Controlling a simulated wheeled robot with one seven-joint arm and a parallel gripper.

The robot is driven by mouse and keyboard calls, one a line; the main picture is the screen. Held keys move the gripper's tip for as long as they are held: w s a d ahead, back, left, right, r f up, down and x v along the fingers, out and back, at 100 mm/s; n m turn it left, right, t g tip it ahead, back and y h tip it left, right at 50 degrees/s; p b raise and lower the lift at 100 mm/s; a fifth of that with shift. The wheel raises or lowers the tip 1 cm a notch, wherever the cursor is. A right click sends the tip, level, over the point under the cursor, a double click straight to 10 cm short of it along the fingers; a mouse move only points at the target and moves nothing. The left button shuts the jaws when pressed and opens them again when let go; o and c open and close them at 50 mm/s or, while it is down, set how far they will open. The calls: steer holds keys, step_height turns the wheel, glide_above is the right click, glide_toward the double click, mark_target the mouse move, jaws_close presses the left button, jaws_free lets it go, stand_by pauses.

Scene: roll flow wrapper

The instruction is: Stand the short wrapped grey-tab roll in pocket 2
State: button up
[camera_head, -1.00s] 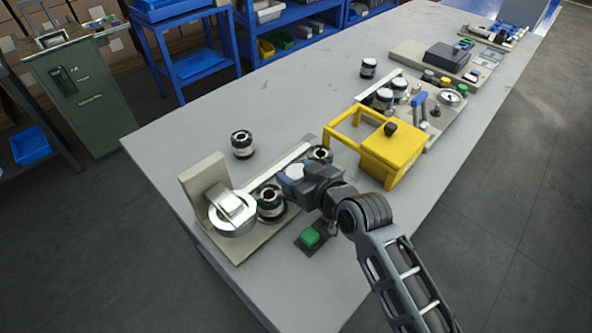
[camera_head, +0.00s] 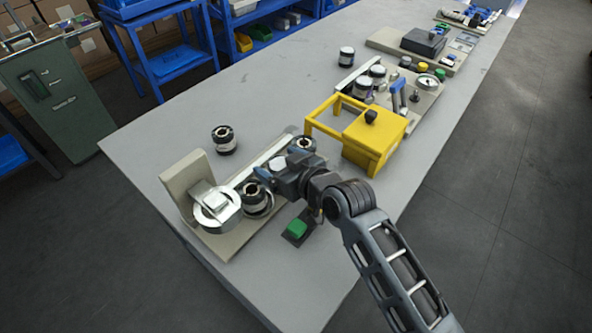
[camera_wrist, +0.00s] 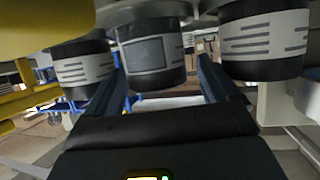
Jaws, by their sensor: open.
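In the wrist view, a dark roll with a white band and a grey square patch (camera_wrist: 150,54) stands between the spread blue fingers of my gripper (camera_wrist: 163,85). I cannot tell whether the fingers touch it. In the head view my gripper (camera_head: 268,173) is low over the near fixture, and a pale round top (camera_head: 278,164) shows beside it. One dark roll (camera_head: 256,200) stands near the gripper, between it and the silver disc, and another (camera_head: 304,148) stands behind it. Both neighbours also show in the wrist view, without a visible grey patch. Pocket 2 cannot be made out.
A beige fixture (camera_head: 180,180) with an upright plate carries a silver disc (camera_head: 216,207). A separate roll (camera_head: 224,139) stands on the open table behind. A yellow frame box (camera_head: 374,138) is right of the gripper. A green button (camera_head: 296,229) lies in front. More rolls and stations stand farther back.

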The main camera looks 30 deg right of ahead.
steer(key=b+v, duration=0.1)
steer(key=v, duration=1.1)
steer(key=shift+s+f, duration=0.2)
steer(key=shift+s, duration=0.1)
steer(key=shift+m+h, duration=0.5)
steer(key=shift+h, duration=0.1)
steer(key=s, duration=0.2)
steer(key=s+f, duration=0.1)
steer(key=s, duration=0.2)
steer(key=s+f, duration=0.1)
steer(key=s, duration=0.1)
steer(key=shift+s+a, duration=0.15)
steer(key=shift+s, duration=0.25)
steer(key=shift+m+h, duration=0.3)
steer(key=s, duration=0.7)
steer(key=shift+r, duration=0.25)
steer(key=s+r, duration=0.3)
steer(key=s, duration=0.4)
steer(key=s+a+r+t, duration=0.1)
steer(key=s+r, duration=0.3)
steer(key=s, duration=0.3)
steer(key=shift+r, duration=0.15)
